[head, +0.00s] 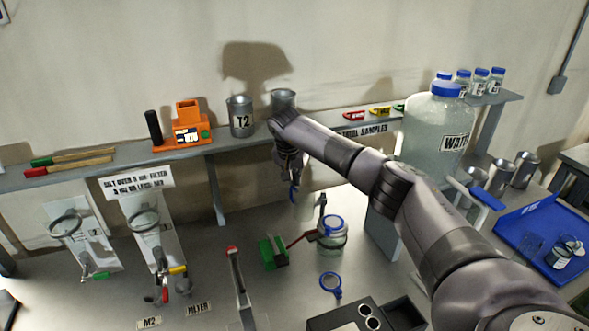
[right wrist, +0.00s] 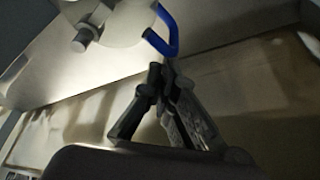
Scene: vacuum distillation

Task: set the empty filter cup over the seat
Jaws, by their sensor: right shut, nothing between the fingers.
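My right gripper (head: 291,178) hangs over the bench below the shelf, shut and empty. It also shows in the right wrist view (right wrist: 157,72), fingers together. Just past its fingertips is a blue loop handle (right wrist: 168,35) beside a pale round piece (right wrist: 120,20). Two stands with metal rings (head: 65,224) (head: 145,219) are at the left. My left gripper is out of view.
The shelf holds the T2 cup (head: 241,118) and an orange device (head: 183,128). A large water bottle (head: 428,130) stands at right.

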